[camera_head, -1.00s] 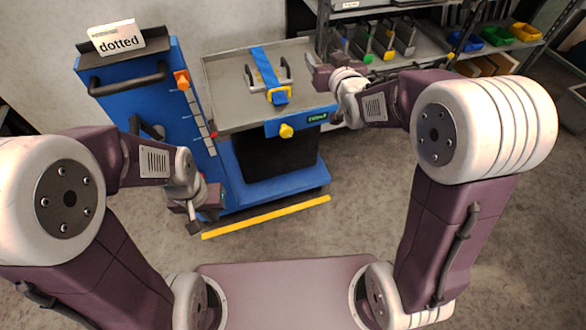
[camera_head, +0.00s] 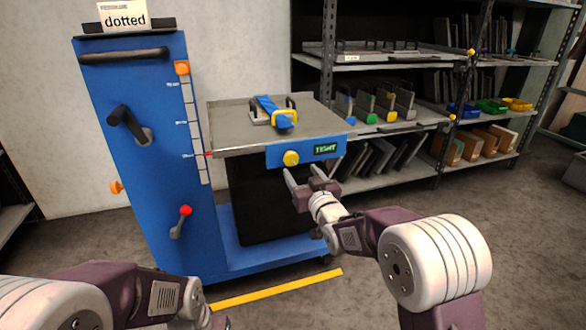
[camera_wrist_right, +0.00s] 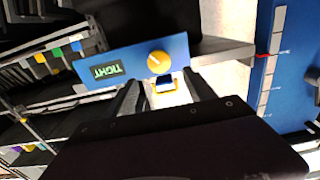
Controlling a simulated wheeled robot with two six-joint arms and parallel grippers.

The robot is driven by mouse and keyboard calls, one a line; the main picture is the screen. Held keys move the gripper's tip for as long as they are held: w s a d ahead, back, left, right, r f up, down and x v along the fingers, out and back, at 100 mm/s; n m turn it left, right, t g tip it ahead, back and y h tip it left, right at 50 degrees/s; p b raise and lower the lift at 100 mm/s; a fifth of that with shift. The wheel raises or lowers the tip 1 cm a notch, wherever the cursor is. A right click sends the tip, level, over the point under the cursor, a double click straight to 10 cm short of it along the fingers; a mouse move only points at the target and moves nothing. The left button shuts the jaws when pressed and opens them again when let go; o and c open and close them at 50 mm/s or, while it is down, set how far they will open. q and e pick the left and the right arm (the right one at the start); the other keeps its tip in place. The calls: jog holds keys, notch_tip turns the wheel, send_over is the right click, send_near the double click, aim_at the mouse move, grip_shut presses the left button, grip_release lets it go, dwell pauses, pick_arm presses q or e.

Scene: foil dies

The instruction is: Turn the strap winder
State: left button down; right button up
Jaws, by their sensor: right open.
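The strap winder, a round yellow knob (camera_head: 291,158), sits on the blue front panel (camera_head: 275,154) of the cart's tray. It also shows in the right wrist view (camera_wrist_right: 159,62). Beside it a small green-lettered display (camera_head: 326,149) reads TIGHT. My right gripper (camera_head: 300,174) is open and empty, just below and in front of the knob. In the wrist view its fingers (camera_wrist_right: 160,84) point toward the knob, apart from it. My left gripper (camera_head: 220,321) is barely in view at the bottom edge.
The blue cart (camera_head: 150,200) has a crank, a red-knobbed lever (camera_head: 185,211) and an orange slider (camera_head: 182,68) on its column. Shelves (camera_head: 400,130) with plates and bins stand behind on the right. A yellow floor strip (camera_head: 280,290) lies before the cart.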

aim_at(292, 159)
jog(key=b+x, duration=0.3)
jog(key=x, duration=0.4)
jog(key=shift+w+f, duration=0.15)
jog(key=shift+f, duration=0.05)
jog(key=shift+w+a+r, duration=0.1)
jog(key=shift+w+a, duration=0.1)
jog(key=shift+w, duration=0.3)
jog(key=c, duration=1.3)
